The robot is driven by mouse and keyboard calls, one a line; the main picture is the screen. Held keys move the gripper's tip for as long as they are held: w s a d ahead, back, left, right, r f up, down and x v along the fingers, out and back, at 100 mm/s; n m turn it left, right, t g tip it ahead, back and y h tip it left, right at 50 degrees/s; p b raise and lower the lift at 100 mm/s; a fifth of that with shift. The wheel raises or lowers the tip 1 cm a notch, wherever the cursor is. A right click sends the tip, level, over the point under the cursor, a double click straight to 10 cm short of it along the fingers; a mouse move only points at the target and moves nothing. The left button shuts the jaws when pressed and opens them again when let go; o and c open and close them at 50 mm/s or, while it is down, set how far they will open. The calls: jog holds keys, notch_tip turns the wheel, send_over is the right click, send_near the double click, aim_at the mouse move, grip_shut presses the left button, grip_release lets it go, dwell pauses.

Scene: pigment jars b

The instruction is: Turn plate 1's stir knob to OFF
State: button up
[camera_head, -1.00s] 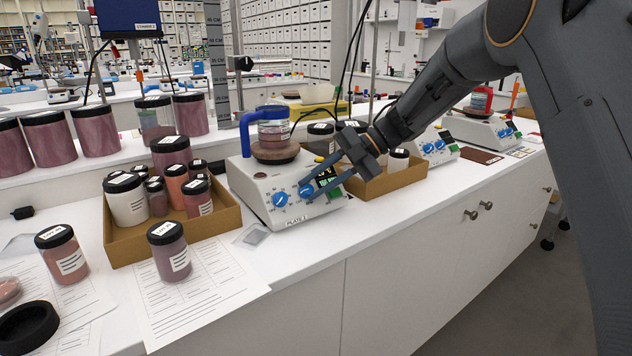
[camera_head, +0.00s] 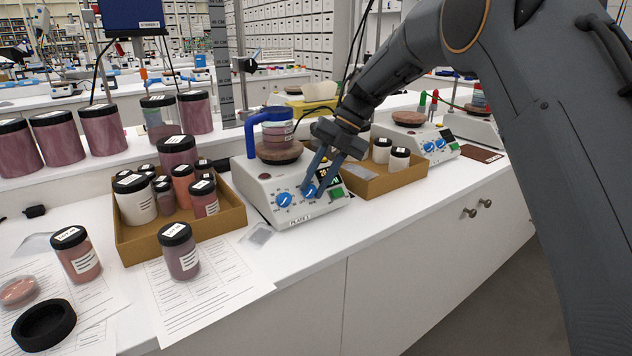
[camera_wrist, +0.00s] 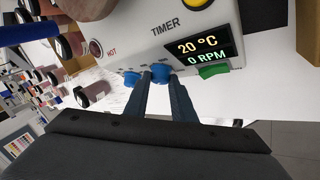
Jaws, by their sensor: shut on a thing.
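Plate 1 (camera_head: 262,187) is a white hotplate stirrer with two blue knobs on its sloped front. My gripper (camera_head: 312,187) is shut on the right-hand blue knob (camera_head: 309,192), beside the display. In the wrist view, my fingers (camera_wrist: 160,78) sit at either side of this knob (camera_wrist: 162,70). The other blue knob (camera_head: 284,200) is free at its left. The knob lettering is too small to read. The display (camera_wrist: 199,48) reads 20 °C and 0 RPM. A vessel with a blue handle (camera_head: 270,132) stands on the plate's round top.
A cardboard tray of jars (camera_head: 160,245) stands left of plate 1, and another cardboard tray (camera_head: 385,183) stands close at its right. Loose jars (camera_head: 180,255) and papers lie at the front left. More hotplates (camera_head: 430,148) stand farther right.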

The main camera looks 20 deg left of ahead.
jog(key=shift+s+f, duration=0.15)
jog(key=o, duration=1.1)
jog(key=shift+a, duration=0.1)
jog(key=shift+c, duration=0.2)
jog(key=b+v, duration=0.1)
jog(key=v, duration=0.7)
